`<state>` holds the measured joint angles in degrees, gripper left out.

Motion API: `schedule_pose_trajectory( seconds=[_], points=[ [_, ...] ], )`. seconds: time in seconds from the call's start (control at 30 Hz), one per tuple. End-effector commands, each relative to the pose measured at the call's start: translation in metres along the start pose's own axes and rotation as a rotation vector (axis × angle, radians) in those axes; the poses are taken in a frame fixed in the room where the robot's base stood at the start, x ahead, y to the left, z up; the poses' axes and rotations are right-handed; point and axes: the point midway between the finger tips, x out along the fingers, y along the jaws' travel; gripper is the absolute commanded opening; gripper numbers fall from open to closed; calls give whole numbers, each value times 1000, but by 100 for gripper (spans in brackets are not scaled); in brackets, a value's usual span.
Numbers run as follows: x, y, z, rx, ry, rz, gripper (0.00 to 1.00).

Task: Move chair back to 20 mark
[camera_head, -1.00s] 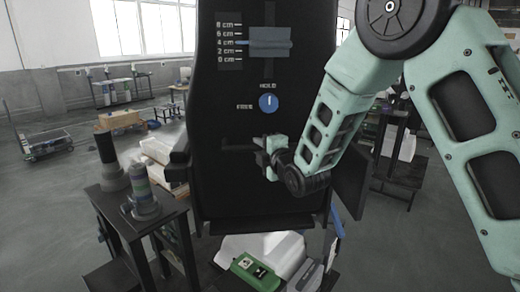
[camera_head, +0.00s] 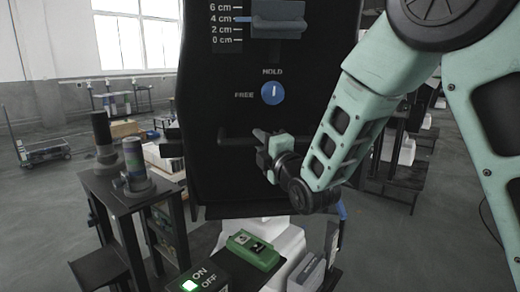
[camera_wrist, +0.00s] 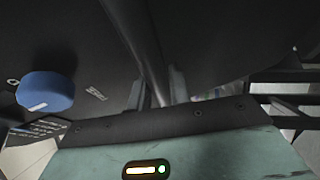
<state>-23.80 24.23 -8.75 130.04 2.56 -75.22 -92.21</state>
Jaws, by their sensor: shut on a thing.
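The black chair back (camera_head: 225,170) stands upright in front of me in the head view. A horizontal black bar handle (camera_head: 236,138) crosses its lower half. My gripper (camera_head: 262,142) is shut on this bar; in the wrist view the bar (camera_wrist: 143,45) runs between the fingers (camera_wrist: 154,92). Above it is a blue knob (camera_head: 273,93), its white mark upright towards HOLD, with FREE to the left; the knob (camera_wrist: 46,91) also shows in the wrist view. Higher up is a grey slider pad (camera_head: 278,22), its blue pointer at 4 cm. I see no 20 mark.
A black box (camera_head: 197,278) with a lit green ON/OFF switch is at the bottom. A dark side table (camera_head: 130,198) with two cylinders stands left. Open floor (camera_head: 40,215) lies further left.

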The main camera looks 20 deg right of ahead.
Motion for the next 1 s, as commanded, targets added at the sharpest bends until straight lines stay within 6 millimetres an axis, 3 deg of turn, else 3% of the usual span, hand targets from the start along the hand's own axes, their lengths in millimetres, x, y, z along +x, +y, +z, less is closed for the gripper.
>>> schedule_pose_trajectory(
  seconds=[0.03, 0.1, 0.63, 0.67, 0.7, 0.73, 1.0],
  points=[
    [-7, -13, -4, -4, 4, 5, 0],
    [-12, -15, -6, -10, 4, 19, 0],
    [-18, -12, -8, -23, 1, 49, 0],
    [-18, -12, -8, -23, 1, 49, 25],
    [-18, -12, -7, -23, 1, 50, 36],
    [-18, -12, -7, -23, 1, 50, 41],
    [-17, -11, -7, -23, 0, 53, 41]
  ],
)
